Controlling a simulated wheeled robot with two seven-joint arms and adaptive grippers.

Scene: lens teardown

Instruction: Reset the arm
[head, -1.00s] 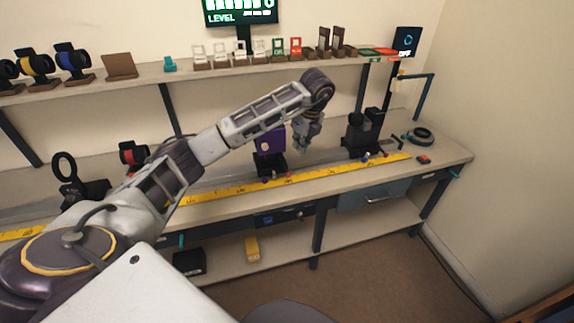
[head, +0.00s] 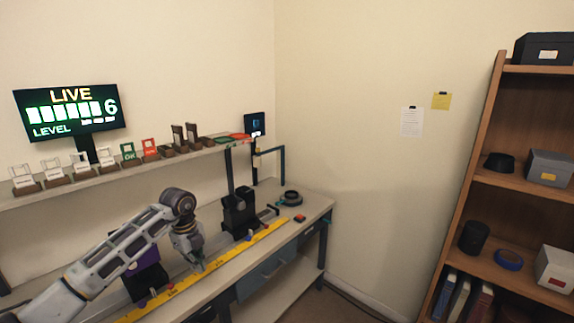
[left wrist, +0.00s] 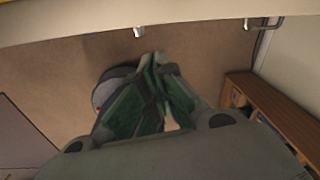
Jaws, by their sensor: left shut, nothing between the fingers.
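My left arm comes in from the lower left of the head view. Its gripper (head: 199,262) hangs fingers down over the workbench (head: 285,248), near the yellow ruler strip (head: 228,252). In the left wrist view the gripper's green-padded fingers (left wrist: 155,62) meet at the tips, shut with nothing between them. That view looks past the bench edge to the brown floor. My right gripper does not show.
A black fixture (head: 238,213) and a dark ring (head: 290,198) stand right of my gripper. A purple-and-black fixture (head: 146,278) is partly behind my arm. A shelf with cards and a lit display (head: 70,112) is above. A wooden bookcase (head: 480,185) stands at the right.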

